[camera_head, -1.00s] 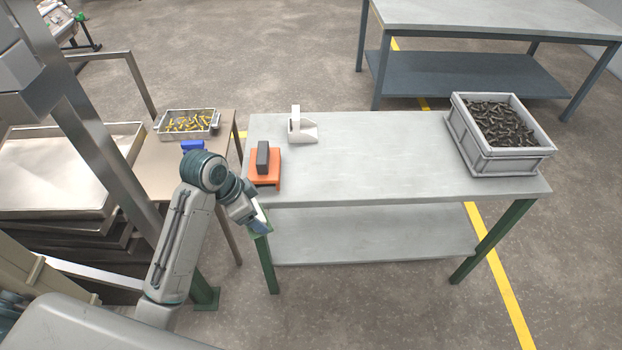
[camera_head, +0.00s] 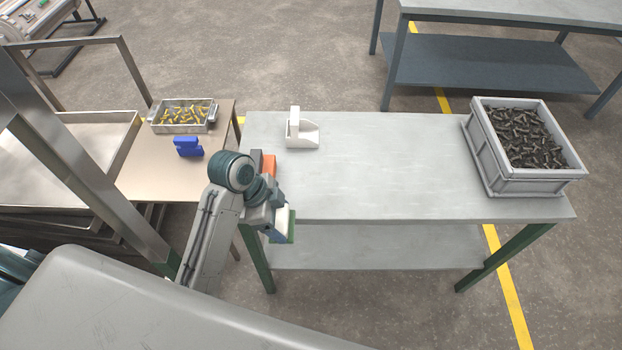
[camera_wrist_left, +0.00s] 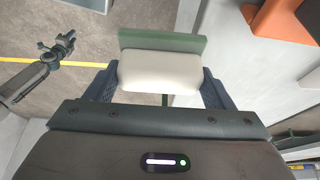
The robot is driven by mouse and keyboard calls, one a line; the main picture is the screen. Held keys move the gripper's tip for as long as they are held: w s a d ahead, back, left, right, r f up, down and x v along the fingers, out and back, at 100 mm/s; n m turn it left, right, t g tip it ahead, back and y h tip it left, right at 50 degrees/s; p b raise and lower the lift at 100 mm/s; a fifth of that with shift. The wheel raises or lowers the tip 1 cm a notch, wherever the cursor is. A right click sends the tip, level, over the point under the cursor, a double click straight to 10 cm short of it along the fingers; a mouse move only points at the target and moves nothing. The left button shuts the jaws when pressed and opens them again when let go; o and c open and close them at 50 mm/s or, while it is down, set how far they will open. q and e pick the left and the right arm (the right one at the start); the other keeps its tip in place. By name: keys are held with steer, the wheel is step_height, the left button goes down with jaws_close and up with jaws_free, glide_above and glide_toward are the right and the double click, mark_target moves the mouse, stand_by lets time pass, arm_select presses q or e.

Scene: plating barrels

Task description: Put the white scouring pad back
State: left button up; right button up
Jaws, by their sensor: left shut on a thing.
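My left gripper (camera_head: 280,224) is shut on a pad with a cream-white body and a green face, the white scouring pad (camera_wrist_left: 160,72). It holds the pad in front of the near left edge of the grey table (camera_head: 380,180). In the left wrist view the pad sits between the two dark fingers of the left gripper (camera_wrist_left: 158,88), green side away from the palm. A white open holder (camera_head: 303,135) with an upright part stands at the table's back left. My right gripper (camera_wrist_left: 62,46) shows small at the left of the wrist view; its jaws are unclear.
An orange holder (camera_head: 269,163) with a dark grey block (camera_head: 256,158) is partly hidden behind my left wrist. A grey crate (camera_head: 530,183) of dark parts stands right. A blue object (camera_head: 188,146) and a metal tray (camera_head: 183,128) sit left. The table's middle is clear.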

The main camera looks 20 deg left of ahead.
arm_select(q)
steer(key=w, duration=0.2)
steer(key=w+d+p, duration=0.1)
steer(key=w, duration=0.2)
steer(key=w+p, duration=0.1)
steer(key=w, duration=0.2)
steer(key=shift+w+d, duration=0.25)
steer(key=w, duration=0.1)
steer(key=w+p, duration=0.1)
steer(key=w, duration=0.1)
steer(key=w+f, duration=0.1)
steer(key=w, duration=0.1)
steer(key=shift+d+p, duration=0.3)
steer(key=shift+p, duration=0.05)
steer(key=shift+w, duration=0.3)
steer(key=shift+f, duration=0.2)
step_height(320, 180, down, 3)
steer(key=shift+r+p, duration=0.1)
steer(key=shift+p, duration=0.8)
steer(key=shift+f, duration=0.2)
arm_select(e)
step_height(320, 180, up, 6)
steer(key=s, duration=0.2)
steer(key=shift+s+a+f, duration=0.2)
steer(key=shift+s+a, duration=0.05)
steer(key=shift+a, duration=0.05)
arm_select(q)
steer(key=shift+f, duration=0.1)
arm_select(e)
steer(key=shift+d, duration=0.1)
